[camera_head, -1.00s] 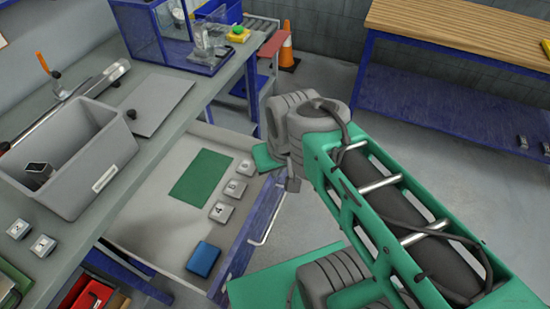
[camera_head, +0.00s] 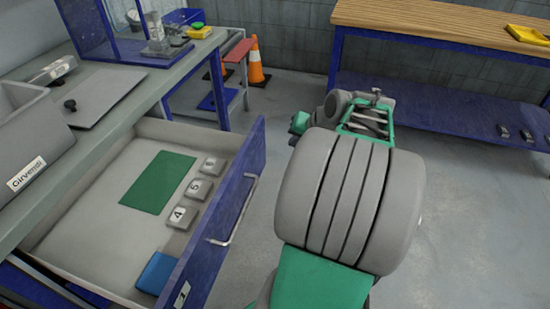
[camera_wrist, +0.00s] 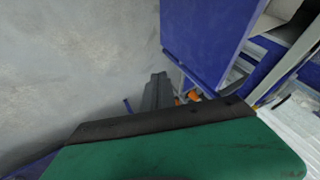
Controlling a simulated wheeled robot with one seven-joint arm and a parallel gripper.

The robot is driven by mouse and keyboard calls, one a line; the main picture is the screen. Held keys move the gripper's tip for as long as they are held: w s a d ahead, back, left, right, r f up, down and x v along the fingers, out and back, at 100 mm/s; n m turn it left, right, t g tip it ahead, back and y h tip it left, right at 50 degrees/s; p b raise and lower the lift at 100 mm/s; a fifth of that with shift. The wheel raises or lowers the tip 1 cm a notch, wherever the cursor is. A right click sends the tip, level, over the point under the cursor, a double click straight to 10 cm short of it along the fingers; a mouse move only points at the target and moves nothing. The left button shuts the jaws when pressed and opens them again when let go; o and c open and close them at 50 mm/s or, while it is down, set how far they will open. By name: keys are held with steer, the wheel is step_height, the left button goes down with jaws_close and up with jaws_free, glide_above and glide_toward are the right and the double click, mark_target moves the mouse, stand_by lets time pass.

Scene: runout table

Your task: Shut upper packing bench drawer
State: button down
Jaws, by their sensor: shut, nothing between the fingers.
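The upper packing bench drawer (camera_head: 110,225) stands pulled well out, its inside visible in the head view. Its blue front (camera_head: 225,215) carries a pale bar handle (camera_head: 236,212). My gripper's green body (camera_head: 300,122) shows beyond the far end of the drawer front, to its right and apart from it. In the wrist view my gripper's dark fingers (camera_wrist: 157,92) are shut and empty. A blue panel (camera_wrist: 205,35) fills the upper middle of that view; I cannot tell for certain whether it is the drawer front.
The drawer holds a green sheet (camera_head: 158,182), several grey numbered blocks (camera_head: 190,190) and a blue box (camera_head: 157,272). A grey bin (camera_head: 30,145) stands on the bench. Orange cones (camera_head: 256,65) stand behind. A wood-topped table (camera_head: 440,28) is at the back right.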

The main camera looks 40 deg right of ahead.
steer(key=w+a+f+b, duration=0.2)
steer(key=w+f, duration=0.5)
steer(key=w, duration=0.2)
steer(key=shift+a+f, duration=0.15)
steer(key=shift+f, duration=0.05)
steer(key=shift+w, duration=0.1)
